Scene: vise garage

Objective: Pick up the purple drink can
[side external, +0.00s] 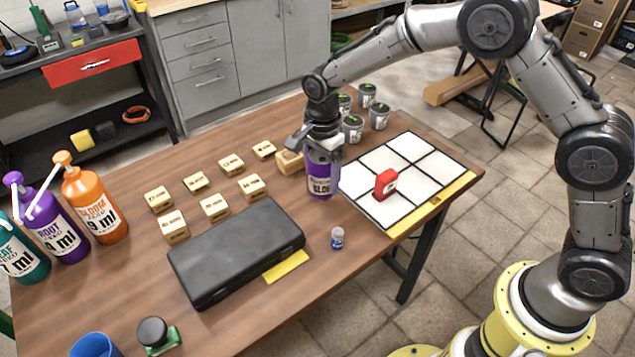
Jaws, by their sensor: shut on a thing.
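The purple can (319,183) has a white label band and stands upright near the middle of the wooden table, left of the white grid board. My gripper (320,146) points down over it and is shut on its upper part, with the fingers at its sides. The gripper hides the top of the can. I cannot tell whether the can's base touches the table.
A wooden block (289,162) sits close left of the can. The grid board (411,147) holds a red item (386,184). Several grey cups (352,128) stand behind. A black case (236,252) and small blue-capped vial (337,238) are in front.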

